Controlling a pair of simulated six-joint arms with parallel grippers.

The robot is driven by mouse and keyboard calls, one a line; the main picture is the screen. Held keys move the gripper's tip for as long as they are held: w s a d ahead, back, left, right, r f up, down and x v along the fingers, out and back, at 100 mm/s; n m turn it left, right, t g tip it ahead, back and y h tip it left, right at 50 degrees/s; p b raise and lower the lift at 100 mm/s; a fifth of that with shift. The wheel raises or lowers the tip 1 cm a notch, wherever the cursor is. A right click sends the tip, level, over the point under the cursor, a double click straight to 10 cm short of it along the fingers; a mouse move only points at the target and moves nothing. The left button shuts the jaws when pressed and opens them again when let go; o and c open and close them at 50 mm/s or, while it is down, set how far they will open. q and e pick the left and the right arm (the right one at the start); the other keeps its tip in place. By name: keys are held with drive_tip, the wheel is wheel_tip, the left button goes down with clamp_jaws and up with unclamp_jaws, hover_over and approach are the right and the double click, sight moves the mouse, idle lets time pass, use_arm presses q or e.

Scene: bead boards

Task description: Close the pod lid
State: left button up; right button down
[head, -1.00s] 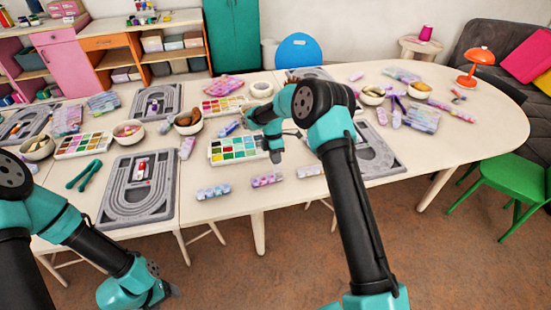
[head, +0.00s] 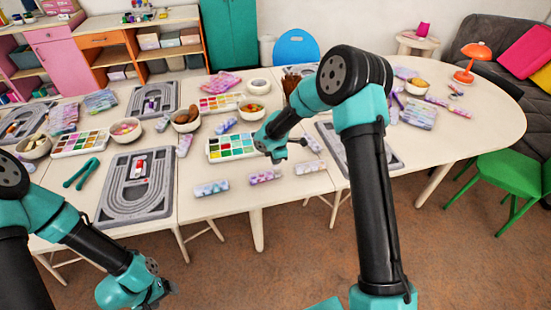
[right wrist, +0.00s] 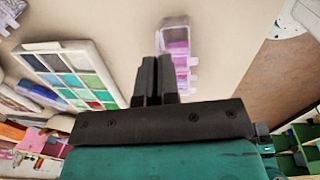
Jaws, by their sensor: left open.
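Several translucent pods with pastel contents lie along the front of the table in the head view: a left one (head: 211,188), a middle one (head: 265,177) and a right one (head: 310,168). My right gripper (head: 279,157) hangs behind the middle pod, by the right end of a paint-like colour tray. In the right wrist view its black fingers (right wrist: 157,62) are together and empty, beside or over a pod with pink-purple contents (right wrist: 178,50). Contact and the lid's angle cannot be told. My left gripper (head: 168,294) is open, low at the front, off the table.
The colour tray (head: 232,147) lies just left of my right gripper. A grey bead board (head: 137,207) and green pliers (head: 80,173) are at the left. Bowls and another bead board (head: 385,160) are around the right arm. The table's front strip is mostly clear.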

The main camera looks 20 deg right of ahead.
drive_tip(key=shift+s+t, duration=0.25)
drive_tip(key=shift+t, duration=0.25)
idle(0.3)
drive_tip(key=c, duration=1.3)
unclamp_jaws()
drive_tip(key=shift+c, duration=0.2)
drive_tip(key=s+r, duration=0.3)
drive_tip(key=r, duration=1.4)
